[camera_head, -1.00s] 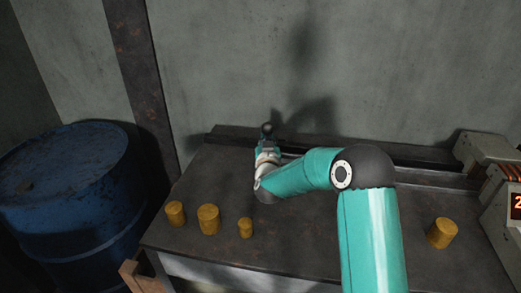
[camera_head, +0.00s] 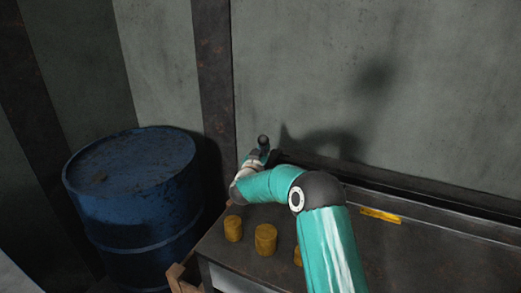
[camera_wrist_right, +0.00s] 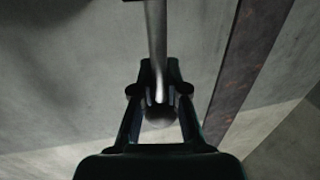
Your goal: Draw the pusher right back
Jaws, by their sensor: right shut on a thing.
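The pusher shows as a handle with a dark round knob (camera_head: 263,140) standing up at the back left end of the bench. My right gripper (camera_head: 256,156) is at this handle. In the right wrist view the gripper (camera_wrist_right: 160,97) is shut on the pusher's grey rod (camera_wrist_right: 157,40), with the rounded end between the fingers. The rest of the pusher is hidden behind my right arm or too small to make out. My left gripper is not in view.
Yellow cylinders (camera_head: 265,240) stand near the bench's front left. A blue drum (camera_head: 135,205) stands left of the bench. The wall is close behind.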

